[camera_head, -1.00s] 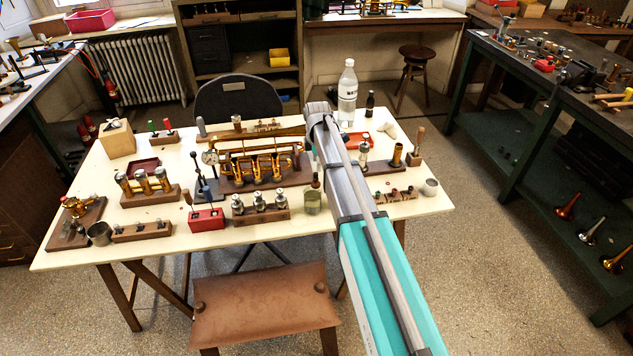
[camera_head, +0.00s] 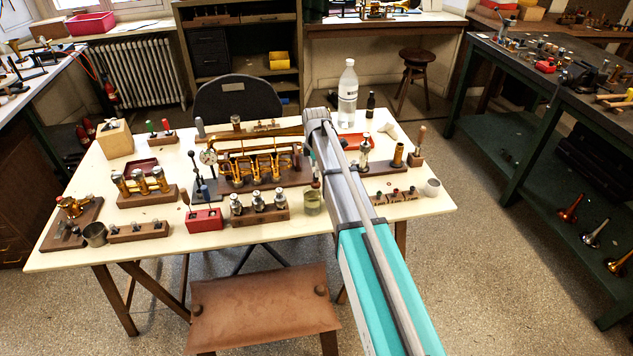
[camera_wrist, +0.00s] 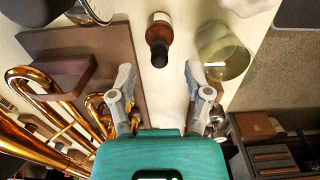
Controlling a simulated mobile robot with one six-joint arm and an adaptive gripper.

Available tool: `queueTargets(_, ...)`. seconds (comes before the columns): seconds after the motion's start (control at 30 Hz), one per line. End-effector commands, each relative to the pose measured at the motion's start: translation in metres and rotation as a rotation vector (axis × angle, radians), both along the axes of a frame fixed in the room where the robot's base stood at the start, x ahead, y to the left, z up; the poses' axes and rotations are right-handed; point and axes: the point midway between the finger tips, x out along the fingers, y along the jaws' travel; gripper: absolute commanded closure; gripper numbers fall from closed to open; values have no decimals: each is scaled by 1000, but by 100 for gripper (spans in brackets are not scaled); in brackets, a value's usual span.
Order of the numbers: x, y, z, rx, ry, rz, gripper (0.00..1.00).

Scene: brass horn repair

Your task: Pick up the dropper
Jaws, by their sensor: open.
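A small amber bottle with a pale label and a dark rounded top (camera_wrist: 158,40), which looks like the dropper, stands on the pale table in the wrist view. It also shows as a small dark-red shape (camera_head: 316,183) beside my arm in the head view, partly hidden. My gripper (camera_wrist: 159,76) is open and empty. Its two fingers are apart, with the bottle a little beyond the tips and roughly centred between them. In the head view my gripper is hidden behind my arm.
A glass jar with greenish liquid (camera_wrist: 224,50) stands close to the bottle's right in the wrist view. A brass horn assembly on a wooden board (camera_head: 262,170) lies to the left. A wooden block with several metal pieces (camera_head: 262,215) is nearby. The table's edge is close.

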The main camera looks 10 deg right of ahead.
Motion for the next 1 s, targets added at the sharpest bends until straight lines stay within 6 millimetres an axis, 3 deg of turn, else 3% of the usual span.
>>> queueTargets(0.3,1,0,-24,0,0,0,36)
queueTargets(1.0,1,0,-25,0,0,-1,36)
